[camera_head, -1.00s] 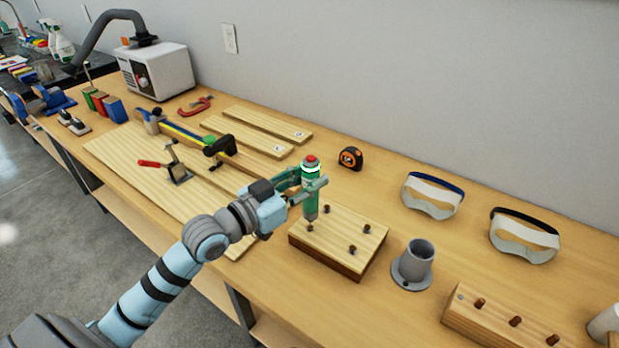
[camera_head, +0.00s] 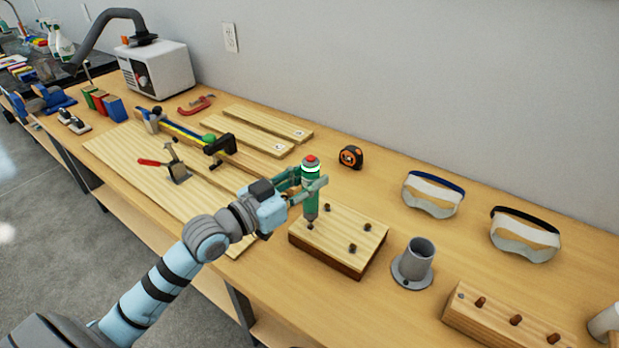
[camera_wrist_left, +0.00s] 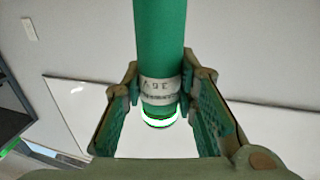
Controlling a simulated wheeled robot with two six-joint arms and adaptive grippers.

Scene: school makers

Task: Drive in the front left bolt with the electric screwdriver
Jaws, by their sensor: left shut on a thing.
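My left gripper (camera_head: 306,187) is shut on the green electric screwdriver (camera_head: 310,203), which stands upright with its red cap on top and a lit ring below it. The screwdriver also shows in the left wrist view (camera_wrist_left: 158,45) between both fingers. Its tip is down at the front left bolt (camera_head: 310,226) of the wooden block (camera_head: 345,235); whether it touches the bolt head is too small to tell. Other dark bolts stand in the block, at the front right (camera_head: 352,248), back right (camera_head: 365,224) and back left (camera_head: 326,207). My right gripper is out of view.
A grey round holder (camera_head: 413,265) stands right of the block, with a wooden rack of pegs (camera_head: 500,318) beyond it. Goggles (camera_head: 433,195) and a tape measure (camera_head: 351,157) lie behind. Boards and a clamp (camera_head: 178,170) lie to the left.

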